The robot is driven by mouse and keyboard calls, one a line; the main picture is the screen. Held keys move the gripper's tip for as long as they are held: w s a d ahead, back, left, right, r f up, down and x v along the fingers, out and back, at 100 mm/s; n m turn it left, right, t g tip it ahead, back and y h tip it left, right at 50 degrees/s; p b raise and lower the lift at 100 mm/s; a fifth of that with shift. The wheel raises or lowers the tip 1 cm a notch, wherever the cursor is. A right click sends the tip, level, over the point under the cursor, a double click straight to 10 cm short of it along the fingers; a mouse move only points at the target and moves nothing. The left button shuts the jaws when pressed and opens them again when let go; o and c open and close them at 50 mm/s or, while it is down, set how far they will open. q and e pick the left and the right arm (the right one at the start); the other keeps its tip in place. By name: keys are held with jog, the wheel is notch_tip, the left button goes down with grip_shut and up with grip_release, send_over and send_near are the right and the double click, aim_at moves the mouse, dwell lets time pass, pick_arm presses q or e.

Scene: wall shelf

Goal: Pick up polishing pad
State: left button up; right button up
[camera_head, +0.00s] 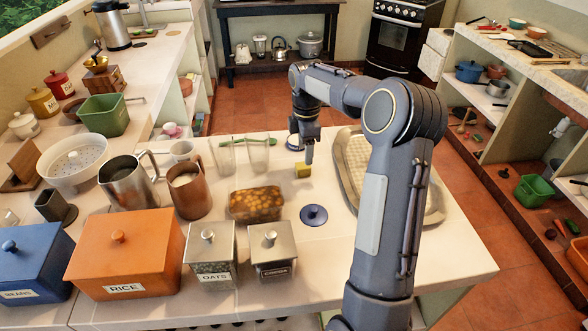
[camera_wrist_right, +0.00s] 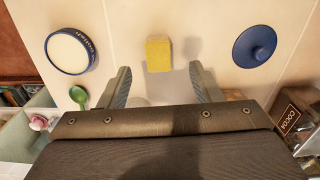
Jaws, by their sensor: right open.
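A small yellow block (camera_head: 303,171), which looks like the pad, lies on the white counter; it also shows in the right wrist view (camera_wrist_right: 158,53). My right gripper (camera_head: 309,158) points down just above and beside it. In the right wrist view its fingers (camera_wrist_right: 160,70) are spread apart with nothing between them, and the block lies just ahead, centred on the gap. A round blue-rimmed disc with a pale face and lettering (camera_wrist_right: 72,50) lies to the left; it is partly hidden behind my gripper in the head view (camera_head: 294,143). My left gripper is not in view.
A blue knobbed lid (camera_head: 314,214) lies near the block, and it shows at right in the wrist view (camera_wrist_right: 255,46). A woven tray (camera_head: 358,158) is to the right. A glass dish (camera_head: 256,203), glasses (camera_head: 261,156) and a brown mug (camera_head: 188,190) stand left.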

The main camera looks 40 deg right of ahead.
aim_at(303, 165)
jog(key=f, duration=0.3)
jog(key=f+p, duration=0.1)
jog(key=f, duration=0.3)
jog(key=shift+w+a, duration=0.15)
jog(key=shift+w, duration=0.05)
jog(key=c, duration=1)
jog(key=shift+c, duration=0.3)
jog(key=shift+r, duration=0.1)
jog(key=shift+r, duration=0.5)
notch_tip(303, 165, up, 2)
jog(key=shift+r, duration=0.2)
jog(key=s+r+b, duration=0.3)
jog(key=s+r, duration=0.6)
jog(key=s, duration=0.5)
jog(key=shift+r, duration=0.25)
